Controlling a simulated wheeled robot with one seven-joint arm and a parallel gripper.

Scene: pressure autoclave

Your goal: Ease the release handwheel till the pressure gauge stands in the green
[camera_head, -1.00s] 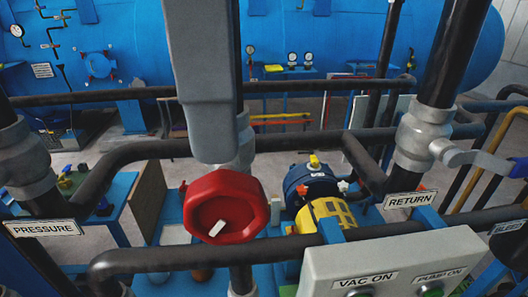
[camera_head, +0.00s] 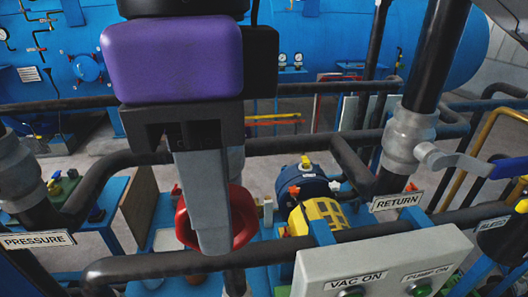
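The red handwheel (camera_head: 243,213) sits on a dark vertical pipe left of centre, with its middle covered by my gripper. My gripper (camera_head: 212,243) comes down from the top, with a purple body, a black mount and a grey finger. The finger overlaps the wheel's face in the picture; contact cannot be judged. Only one finger shows clearly, so its opening is unclear.
Dark pipes cross in front and behind the wheel, and the PRESSURE pipe (camera_head: 28,190) stands left. The RETURN pipe (camera_head: 432,75) with a lever valve stands right. A grey switch box (camera_head: 385,258) is at the lower right. A blue and yellow pump (camera_head: 320,213) lies behind.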

